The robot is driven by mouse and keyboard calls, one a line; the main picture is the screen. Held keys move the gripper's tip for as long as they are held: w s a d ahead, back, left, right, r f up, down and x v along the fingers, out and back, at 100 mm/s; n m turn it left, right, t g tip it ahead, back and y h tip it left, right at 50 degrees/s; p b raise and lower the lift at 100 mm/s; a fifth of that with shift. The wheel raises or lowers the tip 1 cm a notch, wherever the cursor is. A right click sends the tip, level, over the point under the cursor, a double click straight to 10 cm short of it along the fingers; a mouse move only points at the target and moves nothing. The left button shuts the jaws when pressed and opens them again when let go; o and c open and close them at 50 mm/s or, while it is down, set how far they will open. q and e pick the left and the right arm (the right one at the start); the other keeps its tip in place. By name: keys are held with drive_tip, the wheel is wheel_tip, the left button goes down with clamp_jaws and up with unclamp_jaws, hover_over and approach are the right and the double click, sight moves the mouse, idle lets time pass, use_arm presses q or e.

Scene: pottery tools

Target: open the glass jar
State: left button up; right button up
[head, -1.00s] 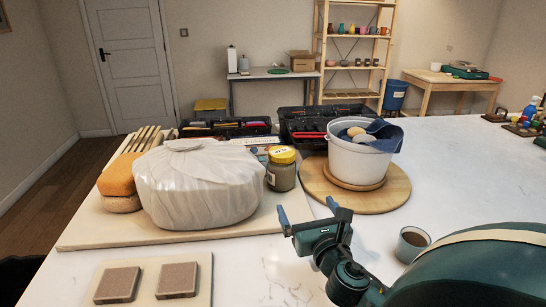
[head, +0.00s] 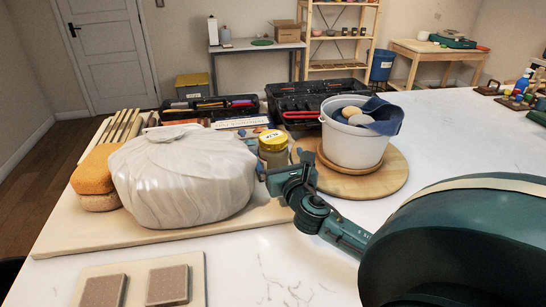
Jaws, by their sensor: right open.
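The glass jar (head: 273,162) stands upright right of the big plastic-wrapped lump, with its yellow lid (head: 272,141) on. The lid has a label on top. My right gripper (head: 280,164) is open at the near side of the jar. One finger shows at the jar's lower left and the other at its right, and the wrist covers the lower part of the jar. I cannot tell whether the fingers touch the glass. My left gripper is out of view.
The wrapped lump (head: 183,178) and an orange sponge (head: 94,166) sit left of the jar. A white bucket (head: 352,145) on a round wooden board (head: 393,176) is close on the right. Black tool trays (head: 300,105) lie behind. The counter at the front middle is clear.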

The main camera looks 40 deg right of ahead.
drive_tip(key=x, duration=0.5)
drive_tip(key=shift+w+a+f, duration=0.1)
drive_tip(key=shift+a+f, duration=0.05)
drive_tip(key=c, duration=1.7)
drive_tip(key=shift+r+p, duration=0.3)
